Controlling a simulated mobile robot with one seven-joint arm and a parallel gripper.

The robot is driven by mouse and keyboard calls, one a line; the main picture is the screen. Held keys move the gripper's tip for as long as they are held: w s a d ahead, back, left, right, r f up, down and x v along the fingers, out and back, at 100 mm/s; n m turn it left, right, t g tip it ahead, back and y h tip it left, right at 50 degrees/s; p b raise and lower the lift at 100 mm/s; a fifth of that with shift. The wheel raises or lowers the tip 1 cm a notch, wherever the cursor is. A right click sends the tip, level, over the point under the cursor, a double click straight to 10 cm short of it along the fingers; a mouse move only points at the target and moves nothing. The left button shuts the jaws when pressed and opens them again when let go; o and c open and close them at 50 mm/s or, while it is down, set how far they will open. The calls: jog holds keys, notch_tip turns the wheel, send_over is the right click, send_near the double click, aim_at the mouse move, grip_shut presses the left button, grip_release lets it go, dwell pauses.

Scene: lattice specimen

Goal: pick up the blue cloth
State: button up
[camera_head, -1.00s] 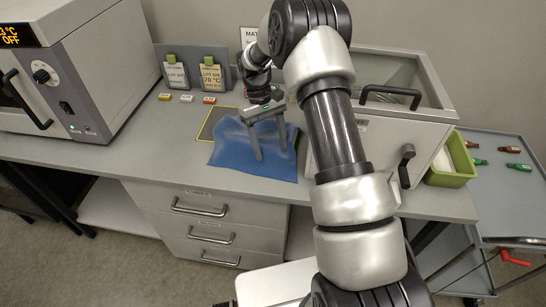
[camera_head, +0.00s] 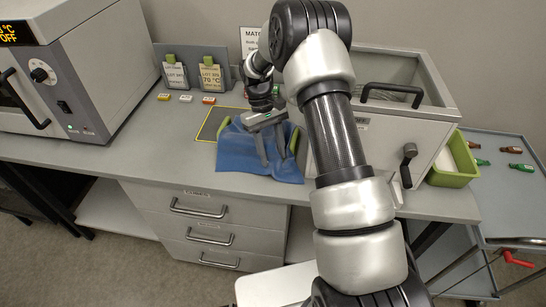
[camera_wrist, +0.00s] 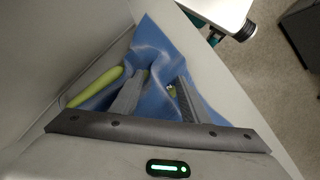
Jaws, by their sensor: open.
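My gripper (camera_head: 274,160) is open, pointing down over the right part of the cloth. In the wrist view my gripper (camera_wrist: 162,82) has its two fingers apart, with raised cloth between them. Whether the fingertips touch the cloth or bench I cannot tell.
A yellow-outlined dark mat (camera_head: 209,128) lies behind. A grey box with black handles (camera_head: 381,128) stands close on the right, an oven (camera_head: 85,75) on the left. A green bin (camera_head: 452,172) is farther right.

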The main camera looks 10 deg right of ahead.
jog(key=shift+a, duration=0.1)
grip_shut()
dwell(0.3)
notch_tip(320, 180, up, 21)
jog(key=p, duration=0.8)
jog(key=shift+p, duration=0.3)
